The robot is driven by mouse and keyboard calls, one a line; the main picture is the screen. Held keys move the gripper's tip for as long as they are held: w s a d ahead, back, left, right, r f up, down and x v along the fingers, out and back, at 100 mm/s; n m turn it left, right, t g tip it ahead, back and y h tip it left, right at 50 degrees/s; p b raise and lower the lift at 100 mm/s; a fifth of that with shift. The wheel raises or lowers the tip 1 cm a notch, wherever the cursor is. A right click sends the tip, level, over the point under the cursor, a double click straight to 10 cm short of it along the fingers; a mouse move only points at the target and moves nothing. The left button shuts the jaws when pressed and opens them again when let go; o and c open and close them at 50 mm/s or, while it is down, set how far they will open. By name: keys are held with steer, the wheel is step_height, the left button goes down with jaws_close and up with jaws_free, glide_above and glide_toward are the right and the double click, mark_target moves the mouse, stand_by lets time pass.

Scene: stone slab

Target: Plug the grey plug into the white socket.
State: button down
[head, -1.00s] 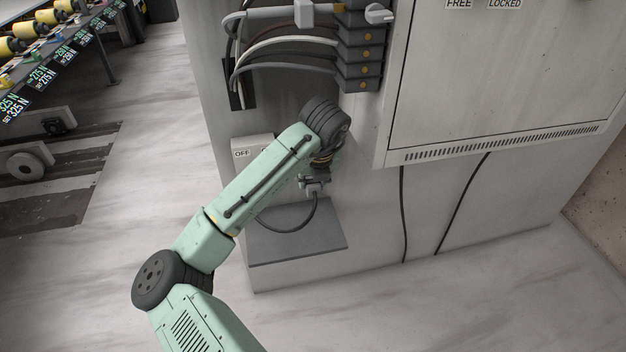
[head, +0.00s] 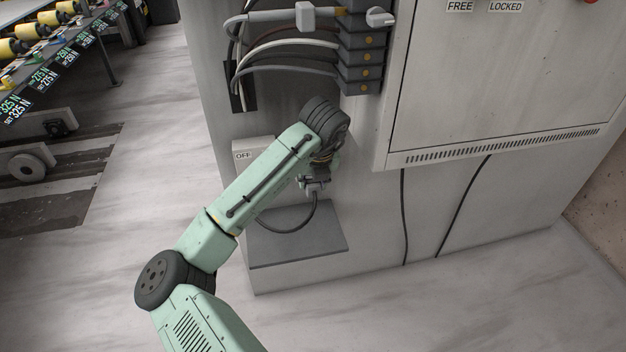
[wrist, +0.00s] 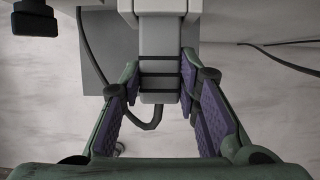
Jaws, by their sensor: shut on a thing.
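My gripper (wrist: 160,82) is shut on the grey plug (wrist: 160,62), with a purple-padded finger on each side of it. Dark bands cross the plug, and its dark cable leaves the near end and curves away to the left. A pale block (wrist: 188,8), which looks like the white socket, is at the top of the wrist view, in line with the plug's far end. I cannot tell whether the plug is in it. In the head view the plug (head: 317,188) shows small below my wrist, and my arm hides the socket.
A grey shelf (head: 296,246) juts out below the plug, with the cable looping over it. A box labelled OFF (head: 243,156) is left of my arm. Stacked dark connectors (head: 361,58) with several cables are above. A cabinet door (head: 500,80) is at right.

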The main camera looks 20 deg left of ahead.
steer(key=shift+w+a, duration=0.5)
steer(key=shift+w, duration=0.3)
stand_by(0.8)
steer(key=c, duration=1.1)
jaws_free()
steer(key=shift+s+d, duration=0.95)
steer(key=shift+s, duration=0.45)
steer(key=shift+s+d, duration=0.9)
steer(key=shift+s, duration=0.5)
steer(key=shift+s+d, duration=0.95)
steer(key=shift+s, duration=0.45)
steer(key=v, duration=1.2)
